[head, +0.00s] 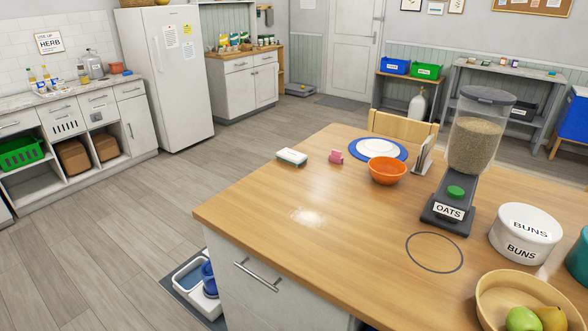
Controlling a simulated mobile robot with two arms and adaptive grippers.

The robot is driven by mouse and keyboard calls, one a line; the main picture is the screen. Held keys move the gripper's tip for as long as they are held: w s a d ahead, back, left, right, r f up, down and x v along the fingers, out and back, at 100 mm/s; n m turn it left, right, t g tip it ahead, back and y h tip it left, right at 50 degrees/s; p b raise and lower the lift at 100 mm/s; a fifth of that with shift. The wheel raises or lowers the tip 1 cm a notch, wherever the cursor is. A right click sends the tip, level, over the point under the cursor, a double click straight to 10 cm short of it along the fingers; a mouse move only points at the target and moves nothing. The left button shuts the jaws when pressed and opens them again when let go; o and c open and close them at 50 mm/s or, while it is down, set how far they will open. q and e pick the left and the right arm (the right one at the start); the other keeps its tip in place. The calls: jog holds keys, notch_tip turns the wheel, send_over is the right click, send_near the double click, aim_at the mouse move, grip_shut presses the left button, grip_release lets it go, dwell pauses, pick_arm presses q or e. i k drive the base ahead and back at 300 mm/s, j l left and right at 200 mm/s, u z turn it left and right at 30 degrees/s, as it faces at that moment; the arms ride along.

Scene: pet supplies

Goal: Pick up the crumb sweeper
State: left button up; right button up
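On the wooden island top (270,205) lies a small, low block (291,157) with a white top and a dark green lower edge, near the far left edge. It may be the crumb sweeper, but it is too small to be sure. A small pink object (336,156) sits to its right; I cannot tell what it is. Neither gripper is in view.
Right of these stand an orange bowl (387,171), a blue-rimmed white plate (379,148), an OATS dispenser (476,135), a BUNS crock (525,234) and a wooden fruit bowl (493,302). Open floor (130,225) lies to the left.

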aim_at(288, 156)
jog(key=i+j, duration=0.2)
jog(key=j, duration=0.2)
jog(key=i+j, duration=0.2)
jog(key=j, duration=0.25)
jog(key=i+j, duration=0.2)
jog(key=j, duration=0.2)
jog(key=i+j, duration=0.2)
jog(key=j, duration=0.25)
jog(key=i+j, duration=0.2)
jog(key=j, duration=0.2)
jog(key=i+j+u, duration=0.1)
jog(key=j, duration=0.35)
jog(key=i+j, duration=0.5)
jog(key=j, duration=0.3)
